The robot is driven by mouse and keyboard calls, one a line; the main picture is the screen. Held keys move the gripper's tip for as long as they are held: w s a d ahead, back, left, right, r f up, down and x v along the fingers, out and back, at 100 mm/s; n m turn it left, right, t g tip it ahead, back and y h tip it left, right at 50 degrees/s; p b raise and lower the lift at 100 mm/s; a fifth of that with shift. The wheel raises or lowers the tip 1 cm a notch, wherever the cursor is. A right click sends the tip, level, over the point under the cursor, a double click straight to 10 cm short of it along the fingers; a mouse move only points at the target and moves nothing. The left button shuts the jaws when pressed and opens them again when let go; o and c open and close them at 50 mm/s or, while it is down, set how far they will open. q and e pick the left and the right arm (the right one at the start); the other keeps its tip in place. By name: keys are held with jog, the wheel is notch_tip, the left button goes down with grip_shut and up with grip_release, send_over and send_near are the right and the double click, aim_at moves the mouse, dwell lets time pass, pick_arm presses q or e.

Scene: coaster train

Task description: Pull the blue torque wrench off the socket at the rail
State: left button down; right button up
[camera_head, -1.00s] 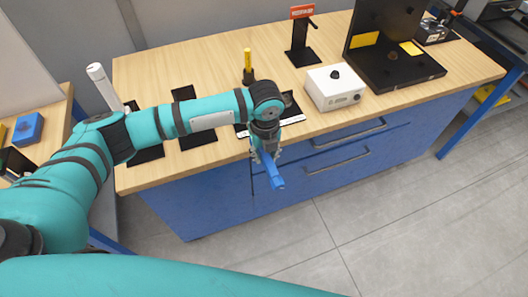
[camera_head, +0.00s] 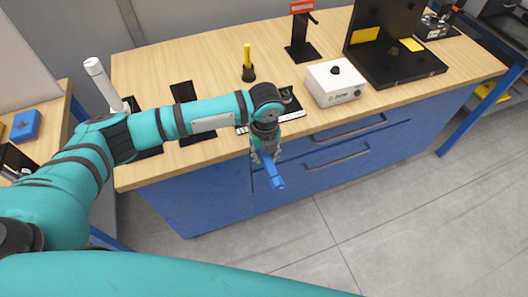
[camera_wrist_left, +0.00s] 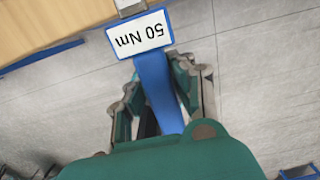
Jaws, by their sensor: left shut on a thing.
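The blue torque wrench (camera_head: 275,180) is in my left gripper (camera_head: 265,156), which hangs in front of the workbench's front edge. In the left wrist view the blue handle (camera_wrist_left: 157,88) runs between the two fingers, and the gripper is shut on it. A white plate marked "50 Nm" (camera_wrist_left: 140,37) sits beyond the fingers. Past it, a grey metal end (camera_wrist_left: 130,8) lies at the top edge, against the wooden bench edge. The socket and the rail cannot be made out; my arm covers part of that area in the head view. My right gripper is not in view.
Blue drawers (camera_head: 340,155) are below. The grey floor (camera_head: 390,215) in front is clear.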

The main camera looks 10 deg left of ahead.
pick_arm(q)
jog(key=shift+p, duration=0.4)
dwell(0.4)
jog(key=shift+w+a, duration=0.15)
jog(key=shift+w, duration=0.2)
jog(key=shift+w+a, duration=0.2)
jog(key=shift+w, duration=0.05)
jog(key=shift+w+a+b, duration=0.15)
jog(key=shift+w+a, duration=0.3)
jog(key=shift+w, duration=0.25)
jog(key=shift+w+a+b, duration=0.15)
jog(key=shift+w+a, duration=0.3)
jog(key=shift+w, duration=0.2)
dwell(0.3)
jog(key=shift+p, duration=0.35)
dwell(0.6)
jog(key=shift+w+r+p, duration=0.2)
jog(key=shift+r+p, duration=0.95)
jog(key=shift+p, duration=0.2)
dwell(0.4)
